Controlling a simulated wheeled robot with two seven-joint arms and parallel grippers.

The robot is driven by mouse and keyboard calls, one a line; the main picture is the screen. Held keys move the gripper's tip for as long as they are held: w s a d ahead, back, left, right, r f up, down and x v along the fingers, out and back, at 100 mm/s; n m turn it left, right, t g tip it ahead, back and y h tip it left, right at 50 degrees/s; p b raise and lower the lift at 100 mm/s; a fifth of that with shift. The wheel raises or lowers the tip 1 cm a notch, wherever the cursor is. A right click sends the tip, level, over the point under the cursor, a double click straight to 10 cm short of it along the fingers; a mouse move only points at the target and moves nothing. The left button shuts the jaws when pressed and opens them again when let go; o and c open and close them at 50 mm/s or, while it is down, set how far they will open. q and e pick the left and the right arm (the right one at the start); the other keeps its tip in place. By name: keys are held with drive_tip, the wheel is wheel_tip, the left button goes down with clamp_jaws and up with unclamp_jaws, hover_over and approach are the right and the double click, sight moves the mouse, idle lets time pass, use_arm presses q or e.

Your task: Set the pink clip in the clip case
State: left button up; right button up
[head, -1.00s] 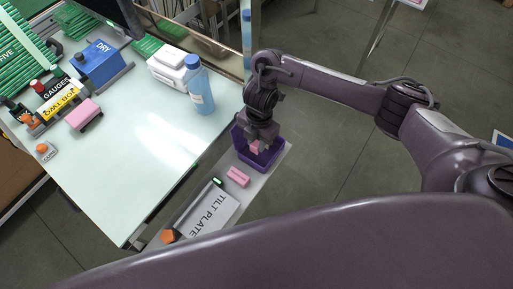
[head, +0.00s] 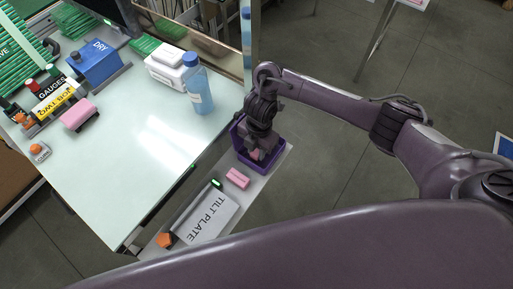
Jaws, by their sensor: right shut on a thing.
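My right gripper (head: 257,152) points down into the purple clip case (head: 273,168), at the far end of a narrow grey board. It is shut on a small pink clip (head: 256,156), which shows only partly between the fingers and inside the case walls. I cannot tell whether the clip touches the case floor. A second pink piece (head: 237,178) lies on the board just outside the case, on its near side. My left gripper is not in view.
The board also bears a white "TILT PLATE" panel (head: 207,215) and an orange piece (head: 166,240). The pale table (head: 140,160) on the left carries a blue bottle (head: 198,88), white boxes (head: 166,66), a blue "DRY" box (head: 96,62) and a pink block (head: 79,114).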

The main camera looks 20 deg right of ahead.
drive_tip(key=o, duration=0.9)
drive_tip(key=shift+o, duration=0.2)
drive_tip(key=shift+r, duration=0.1)
drive_tip(key=shift+r+p, duration=0.3)
drive_tip(key=shift+r, duration=0.05)
wheel_tip(320, 180, up, 12)
drive_tip(key=p, duration=0.4)
drive_tip(key=shift+w+d+r, duration=0.15)
drive_tip(key=shift+w+d, duration=0.2)
drive_tip(key=shift+d, duration=0.1)
